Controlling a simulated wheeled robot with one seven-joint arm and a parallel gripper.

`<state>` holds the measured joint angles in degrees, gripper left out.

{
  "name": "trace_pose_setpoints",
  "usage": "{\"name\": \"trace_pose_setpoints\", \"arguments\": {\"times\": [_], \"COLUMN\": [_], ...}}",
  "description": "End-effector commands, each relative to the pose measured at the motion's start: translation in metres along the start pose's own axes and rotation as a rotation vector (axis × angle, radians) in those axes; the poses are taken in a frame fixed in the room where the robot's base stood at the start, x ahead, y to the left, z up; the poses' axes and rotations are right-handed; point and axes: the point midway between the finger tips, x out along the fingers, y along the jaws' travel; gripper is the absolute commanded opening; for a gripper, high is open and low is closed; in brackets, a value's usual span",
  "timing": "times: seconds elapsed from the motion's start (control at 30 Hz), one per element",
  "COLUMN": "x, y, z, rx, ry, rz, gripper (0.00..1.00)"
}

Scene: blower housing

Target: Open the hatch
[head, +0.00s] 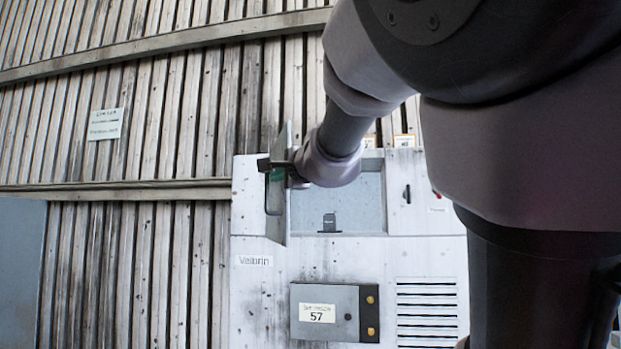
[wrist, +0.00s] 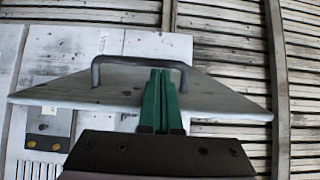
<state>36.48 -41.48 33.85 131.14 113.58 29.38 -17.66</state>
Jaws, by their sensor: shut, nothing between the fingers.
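The hatch (head: 279,222) is a pale panel on the white housing (head: 262,300). In the head view it stands swung out at the left side of an open compartment (head: 357,205). Its dark bar handle (head: 268,196) is on the face turned left. The wrist view shows the hatch (wrist: 215,98) face and the handle (wrist: 112,60) close up. My gripper (wrist: 161,72) has its green fingers together and empty, with tips at the handle bar; I cannot tell whether they touch it. In the head view my gripper (head: 278,174) is partly hidden by my wrist.
Inside the compartment stands a small dark part (head: 330,222). Below is a grey box (head: 325,300) labelled 57, with louvres (head: 426,310) to its right. A ribbed wall (head: 170,120) with horizontal beams lies behind. The space left of the hatch looks free. My arm covers the right side.

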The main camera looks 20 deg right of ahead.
Motion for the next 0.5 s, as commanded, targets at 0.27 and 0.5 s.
{"name": "trace_pose_setpoints", "arguments": {"times": [0.27,0.5], "x": [0.034,0.058], "y": [-0.004,-0.003], "z": [0.085,0.118], "rx": [-0.002,0.0], "ry": [0.043,0.051], "rz": [-0.006,-0.003], "gripper": [0.0,0.0]}}
